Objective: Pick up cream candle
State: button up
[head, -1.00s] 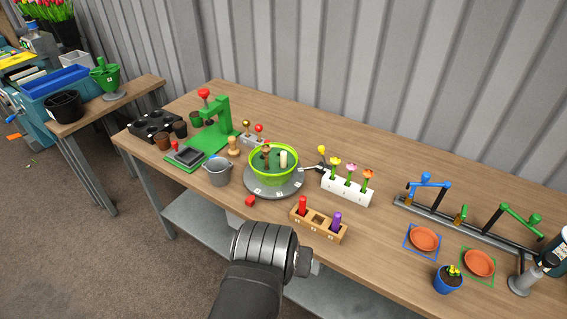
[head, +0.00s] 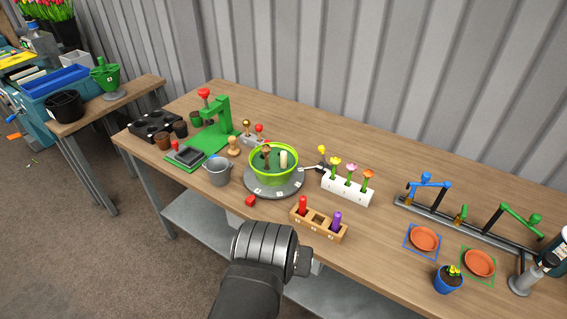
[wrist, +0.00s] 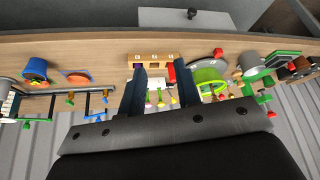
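The cream candle (head: 283,158) stands upright in the lime-green bowl (head: 260,176), on the right side of its dark green filling. A brown stick-like piece (head: 266,155) stands left of it. The bowl rests on a round grey turntable (head: 262,191). My gripper shows in the wrist view (wrist: 161,66) with its two fingers apart and nothing seen between them. In the head view my wrist is in front of the table edge, below and apart from the bowl, and hides most of the fingers. The bowl also shows in the wrist view (wrist: 207,76); the candle is not clear there.
A red cube (head: 250,201), a grey bucket (head: 217,172) and a white flower holder (head: 347,188) surround the turntable. A green press (head: 213,127) stands at left.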

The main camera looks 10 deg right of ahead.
jog(key=w+d+r+m+g, duration=0.1)
jog(key=w+d+r+m, duration=0.35)
jog(key=w+r, duration=0.2)
jog(key=w+d+r+m+g, duration=0.1)
jog(key=w+d+r+m, duration=0.2)
jog(key=w+r+m, duration=0.3)
jog(key=m+g, duration=0.3)
jog(key=m, duration=0.2)
send_over(284, 152)
jog(key=w+a, duration=0.1)
jog(key=a, duration=0.1)
notch_tip(284, 152, down, 6)
jog(key=shift+y, duration=0.4)
jog(key=f, duration=0.7)
jog(key=d+f, duration=0.1)
jog(key=f, duration=0.3)
jog(key=shift+s+f, duration=0.2)
jog(key=shift+f, duration=0.1)
jog(key=shift+s+d+f, duration=0.1)
jog(key=shift+d+f, duration=0.1)
jog(key=shift+f, duration=0.65)
jog(key=shift+s+d+f, duration=0.1)
jog(key=shift+d+f, duration=0.05)
jog(key=shift+f, duration=0.7)
jog(key=shift+s+d+f, duration=0.1)
jog(key=shift+d+f, duration=0.1)
jog(key=shift+f, duration=0.65)
grip_shut()
